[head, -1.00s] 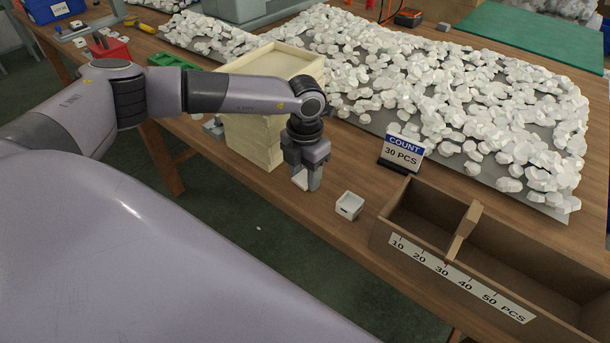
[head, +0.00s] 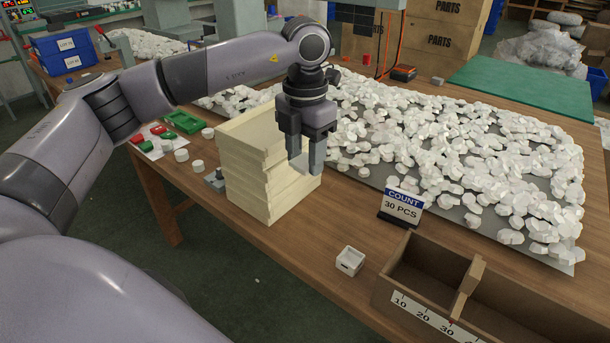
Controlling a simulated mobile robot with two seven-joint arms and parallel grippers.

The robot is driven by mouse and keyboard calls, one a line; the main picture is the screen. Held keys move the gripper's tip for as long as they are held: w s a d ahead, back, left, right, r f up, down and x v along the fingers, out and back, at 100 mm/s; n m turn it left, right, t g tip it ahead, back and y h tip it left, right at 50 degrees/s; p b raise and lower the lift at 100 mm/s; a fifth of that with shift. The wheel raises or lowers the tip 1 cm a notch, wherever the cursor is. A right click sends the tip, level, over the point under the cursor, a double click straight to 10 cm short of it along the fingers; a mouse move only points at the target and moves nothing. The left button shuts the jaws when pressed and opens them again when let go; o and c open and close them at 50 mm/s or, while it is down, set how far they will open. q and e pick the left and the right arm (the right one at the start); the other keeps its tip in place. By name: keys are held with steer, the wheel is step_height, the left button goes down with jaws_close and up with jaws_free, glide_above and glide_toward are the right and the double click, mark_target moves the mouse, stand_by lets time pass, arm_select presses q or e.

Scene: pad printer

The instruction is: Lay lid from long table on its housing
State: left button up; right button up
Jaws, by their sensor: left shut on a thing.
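The small white open-topped housing (head: 350,261) stands on the long wooden table (head: 262,243), left of the divided wooden box. My left gripper (head: 303,168) points down, raised, in front of the stack of cream trays in the picture and up and left of the housing. It is shut on a thin pale piece, likely the lid, mostly hidden by the fingers and hard to tell from the pale background. My right gripper is not in view.
Cream trays (head: 247,170) are stacked by the table's front edge. White pieces cover a grey mat (head: 480,231) behind. A count sign (head: 402,205) and the divided wooden box (head: 415,292) flank the housing. Red, green and white parts (head: 183,123) lie left of the stack.

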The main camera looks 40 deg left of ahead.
arm_select(q)
steer(key=shift+d+r, duration=0.25)
steer(key=shift+d, duration=0.05)
steer(key=d+f+p, duration=0.7)
steer(key=d+p, duration=0.1)
steer(key=d, duration=0.3)
steer(key=shift+s+f+n, duration=0.35)
steer(key=shift+s+n, duration=0.05)
steer(key=shift+f+b, duration=3.25)
steer(key=shift+f, duration=0.65)
steer(key=shift+f+b, duration=0.65)
steer(key=shift+f, duration=0.2)
steer(key=o, duration=1.1)
